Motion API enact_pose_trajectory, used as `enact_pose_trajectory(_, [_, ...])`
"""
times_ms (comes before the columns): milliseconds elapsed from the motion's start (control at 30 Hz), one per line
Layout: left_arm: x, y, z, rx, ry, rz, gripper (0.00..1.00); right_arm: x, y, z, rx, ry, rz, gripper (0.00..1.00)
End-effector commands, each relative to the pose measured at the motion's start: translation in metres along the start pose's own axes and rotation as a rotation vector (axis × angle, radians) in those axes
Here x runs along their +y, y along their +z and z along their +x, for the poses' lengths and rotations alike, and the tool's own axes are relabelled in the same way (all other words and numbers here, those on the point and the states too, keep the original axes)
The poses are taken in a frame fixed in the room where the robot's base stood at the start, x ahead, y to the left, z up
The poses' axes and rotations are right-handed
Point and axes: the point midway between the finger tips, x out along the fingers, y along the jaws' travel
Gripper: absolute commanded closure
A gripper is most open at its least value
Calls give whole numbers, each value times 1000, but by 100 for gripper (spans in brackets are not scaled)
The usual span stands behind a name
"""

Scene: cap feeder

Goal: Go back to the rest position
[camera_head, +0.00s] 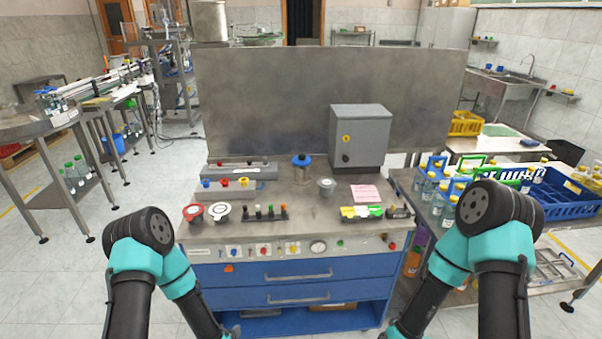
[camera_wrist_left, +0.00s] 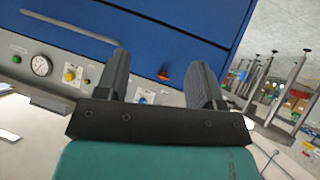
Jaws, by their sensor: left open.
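My left gripper (camera_wrist_left: 161,72) is open and empty in the left wrist view, with its two dark fingers spread apart. Behind the fingers are the blue drawer front and the bench's control panel, tilted in that view. In the head view my left arm (camera_head: 180,280) bends over and points down in front of the bench (camera_head: 290,252), at the left. My right arm (camera_head: 445,275) is bent in much the same way at the right. My right gripper is out of the picture below.
The bench top holds a grey box (camera_head: 360,137), a blue-capped jar (camera_head: 302,168) and red and white round parts (camera_head: 193,212). At the right, a side table carries bottles and a blue crate (camera_head: 566,208). A conveyor table (camera_head: 60,128) stands at the left. Floor is clear at the left.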

Motion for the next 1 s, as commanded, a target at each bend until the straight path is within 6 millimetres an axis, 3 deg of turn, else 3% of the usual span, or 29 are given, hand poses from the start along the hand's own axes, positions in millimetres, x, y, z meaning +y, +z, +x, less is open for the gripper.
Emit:
enact_pose_trajectory(267, [12,34,-48,-376,42,-105,38,0,0,0,0,0,0,57])
enact_pose_trajectory(400, [19,50,-82,-569,50,-160,38,0,0,0,0,0,0,57])
enact_pose_trajectory(600, [26,65,-123,-771,48,-218,38,0,0,0,0,0,0,57])
enact_pose_trajectory(733, [28,69,-134,-822,47,-230,38,0,0,0,0,0,0,57])
enact_pose_trajectory(1000, [28,70,-134,-825,47,-231,38,0,0,0,0,0,0,57])
